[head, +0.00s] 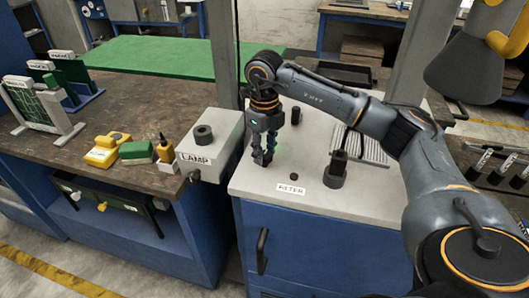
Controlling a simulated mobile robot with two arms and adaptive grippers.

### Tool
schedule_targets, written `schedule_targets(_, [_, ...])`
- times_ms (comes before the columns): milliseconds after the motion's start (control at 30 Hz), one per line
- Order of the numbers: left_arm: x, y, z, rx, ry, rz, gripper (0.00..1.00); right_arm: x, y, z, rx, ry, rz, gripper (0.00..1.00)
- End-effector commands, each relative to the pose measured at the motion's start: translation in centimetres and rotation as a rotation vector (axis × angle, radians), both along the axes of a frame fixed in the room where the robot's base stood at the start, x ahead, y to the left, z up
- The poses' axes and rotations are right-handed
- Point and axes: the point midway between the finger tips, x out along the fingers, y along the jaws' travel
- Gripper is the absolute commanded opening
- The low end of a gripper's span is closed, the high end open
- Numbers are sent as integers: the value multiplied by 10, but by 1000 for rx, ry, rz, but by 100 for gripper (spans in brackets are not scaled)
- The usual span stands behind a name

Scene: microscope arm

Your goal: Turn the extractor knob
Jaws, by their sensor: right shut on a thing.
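My right gripper (263,160) points straight down at the left part of the light grey top of a blue cabinet (225,181). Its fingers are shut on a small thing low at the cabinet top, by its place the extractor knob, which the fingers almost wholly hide. No label for the extractor can be read. A dark round knob (203,134) sits on the grey box marked LAMP, left of the gripper. A small dark disc (294,177) lies by the FILTER label, right of the gripper. My left gripper is out of view.
A dark block with a post (335,170) and a ribbed plate (370,149) stand right of the gripper. A grey upright post (222,60) rises behind it. The wooden bench (120,185) at left holds yellow and green items. A cabinet handle (262,251) sticks out in front.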

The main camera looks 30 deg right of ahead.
Motion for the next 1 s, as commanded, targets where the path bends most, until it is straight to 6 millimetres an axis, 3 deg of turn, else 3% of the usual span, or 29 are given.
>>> schedule_targets(333, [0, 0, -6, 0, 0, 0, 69, 1, 0, 1, 1, -3, 140, 6])
schedule_targets(867, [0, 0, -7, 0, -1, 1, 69, 1, 0, 1, 0, -3, 166, 6])
schedule_targets(900, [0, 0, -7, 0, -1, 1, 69, 1, 0, 1, 0, -3, 166, 40])
schedule_targets(1000, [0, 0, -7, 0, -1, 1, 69, 1, 0, 1, 0, -3, 165, 60])
